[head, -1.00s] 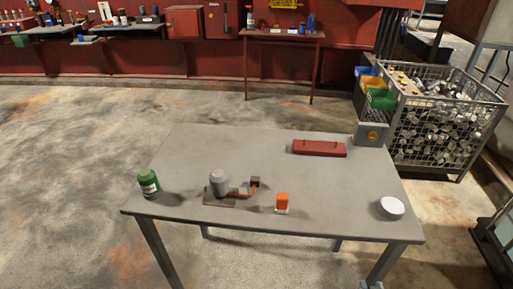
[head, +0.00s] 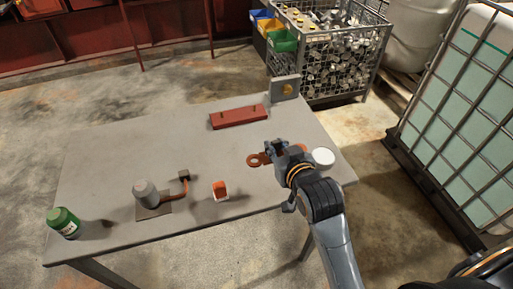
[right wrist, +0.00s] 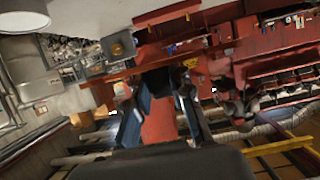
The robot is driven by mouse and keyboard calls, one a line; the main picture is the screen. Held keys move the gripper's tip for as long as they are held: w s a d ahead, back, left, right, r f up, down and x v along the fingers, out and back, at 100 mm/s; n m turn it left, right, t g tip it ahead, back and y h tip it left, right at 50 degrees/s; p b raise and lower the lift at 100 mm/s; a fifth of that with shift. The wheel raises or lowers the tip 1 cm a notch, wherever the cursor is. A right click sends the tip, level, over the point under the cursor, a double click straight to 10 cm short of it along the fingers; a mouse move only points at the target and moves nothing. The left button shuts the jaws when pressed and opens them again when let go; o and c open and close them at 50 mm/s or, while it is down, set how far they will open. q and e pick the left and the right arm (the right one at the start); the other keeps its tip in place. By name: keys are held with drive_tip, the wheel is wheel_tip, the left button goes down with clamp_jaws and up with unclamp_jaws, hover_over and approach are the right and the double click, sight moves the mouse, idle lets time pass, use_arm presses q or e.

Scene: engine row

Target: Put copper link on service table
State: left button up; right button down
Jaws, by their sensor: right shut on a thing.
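My right gripper (head: 277,151) is shut on the copper link (head: 257,160), a flat reddish-brown piece whose ring end points left in the head view. The link is over the right part of the grey service table (head: 110,165); I cannot tell whether it touches the top. In the right wrist view the link (right wrist: 159,122) shows as a red-brown strip between the dark fingers (right wrist: 160,105). The gripper hides its other end. My left gripper is not in view.
A caged tank (head: 465,110) stands right.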

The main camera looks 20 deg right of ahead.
drive_tip(key=w+f, duration=0.2)
drive_tip(key=w, duration=0.1)
drive_tip(key=w+f, duration=0.2)
drive_tip(key=w, duration=0.1)
drive_tip(key=w+f, duration=0.2)
drive_tip(key=f, duration=0.1)
drive_tip(key=shift+w+a+f, duration=0.1)
drive_tip(key=shift+w+a, duration=0.2)
drive_tip(key=shift+w, duration=0.1)
wheel_tip(320, 180, down, 4)
drive_tip(key=shift+w+r+p, duration=0.15)
drive_tip(key=shift+r+p, duration=0.1)
drive_tip(key=shift+p, duration=0.25)
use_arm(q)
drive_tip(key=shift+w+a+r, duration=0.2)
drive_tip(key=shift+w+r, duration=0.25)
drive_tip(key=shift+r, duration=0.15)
